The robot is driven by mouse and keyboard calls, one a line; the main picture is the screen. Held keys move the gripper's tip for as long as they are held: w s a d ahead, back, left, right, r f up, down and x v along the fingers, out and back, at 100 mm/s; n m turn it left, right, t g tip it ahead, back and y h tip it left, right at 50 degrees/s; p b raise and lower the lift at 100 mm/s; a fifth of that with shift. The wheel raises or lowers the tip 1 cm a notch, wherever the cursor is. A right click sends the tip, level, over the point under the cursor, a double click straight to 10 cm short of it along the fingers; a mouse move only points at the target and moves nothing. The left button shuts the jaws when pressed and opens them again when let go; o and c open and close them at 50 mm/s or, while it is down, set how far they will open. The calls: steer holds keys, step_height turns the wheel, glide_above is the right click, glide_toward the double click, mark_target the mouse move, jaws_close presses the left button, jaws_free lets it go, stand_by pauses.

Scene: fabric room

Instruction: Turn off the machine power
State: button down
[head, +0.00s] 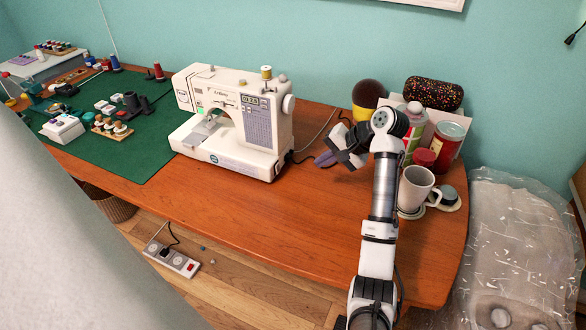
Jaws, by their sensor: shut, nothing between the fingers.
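The white sewing machine (240,115) stands on the wooden table, left of my gripper. Its small display (254,100) shows characters, and a pale green patch shows near its needle end. A dark cable runs from its right side onto the table. A power strip (172,259) lies on the floor below the table's front edge, with a black plug in it and a red switch (190,267) at its right end. My gripper (330,158) is shut and empty over the table, right of the machine and apart from it. A bluish-purple piece shows at its tips; I cannot tell what it is.
A green mat (100,155) with thread spools and small items covers the left. The table's front middle is clear. A plastic-wrapped bundle (515,240) stands at right.

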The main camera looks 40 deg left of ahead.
mark_target(278, 168)
steer(key=p+x, duration=0.2)
steer(key=x, duration=0.8)
steer(key=shift+s+a, duration=0.1)
steer(key=shift+a, duration=0.15)
steer(key=shift+s+a+f+p, duration=0.15)
steer(key=shift+a+p, duration=0.1)
steer(key=shift+a, duration=0.3)
steer(key=shift+s+a+r+p, duration=0.1)
steer(key=shift+a+p, duration=0.1)
steer(key=shift+a, duration=0.4)
steer(key=shift+s+a+f, duration=0.1)
steer(key=shift+a+f, duration=0.1)
steer(key=shift+a, duration=0.35)
steer(key=shift+a+f+y, duration=0.15)
steer(key=shift+a+y, duration=0.05)
steer(key=shift+y, duration=0.2)
